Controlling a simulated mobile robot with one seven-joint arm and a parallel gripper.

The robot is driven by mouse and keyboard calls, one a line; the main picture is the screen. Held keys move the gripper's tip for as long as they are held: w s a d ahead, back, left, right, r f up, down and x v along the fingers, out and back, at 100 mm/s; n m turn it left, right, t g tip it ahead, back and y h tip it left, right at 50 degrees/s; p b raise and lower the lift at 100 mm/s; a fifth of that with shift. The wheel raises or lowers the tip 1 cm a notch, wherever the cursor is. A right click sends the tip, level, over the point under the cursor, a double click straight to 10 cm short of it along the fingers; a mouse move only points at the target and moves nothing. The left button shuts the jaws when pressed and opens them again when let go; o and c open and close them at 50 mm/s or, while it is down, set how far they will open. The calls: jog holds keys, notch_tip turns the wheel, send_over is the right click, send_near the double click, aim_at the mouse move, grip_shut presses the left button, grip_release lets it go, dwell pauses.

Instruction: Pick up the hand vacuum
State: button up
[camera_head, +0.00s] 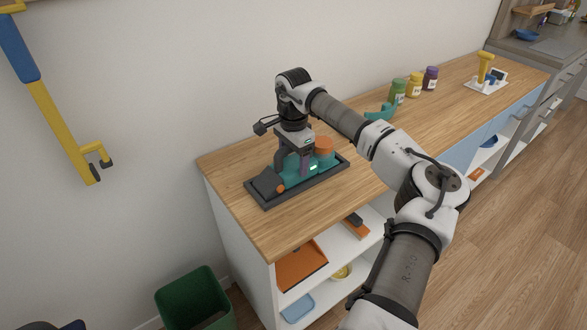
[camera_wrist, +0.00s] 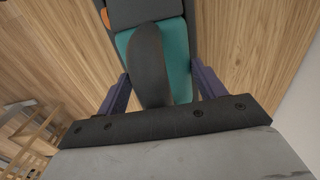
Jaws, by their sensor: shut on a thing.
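The hand vacuum (camera_head: 287,178) is teal with a dark grey nozzle and orange parts. It lies in a dark tray (camera_head: 262,203) at the near left end of the wooden counter. My gripper (camera_head: 304,163) points down over the vacuum, its fingers shut on it. In the wrist view the dark handle (camera_wrist: 153,65) of the vacuum runs between my two purple fingers, with the teal body behind it. Whether the vacuum touches the tray floor is hidden.
Green, yellow and purple jars (camera_head: 415,84) stand along the wall, with a teal object (camera_head: 381,112) nearer. A yellow-handled item sits on a white base (camera_head: 486,85) farther right. Shelves below hold an orange bin (camera_head: 302,266). A green bin (camera_head: 196,300) stands on the floor.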

jog(key=c, duration=1)
jog(key=shift+r, duration=0.1)
grip_shut()
jog(key=shift+r, duration=0.1)
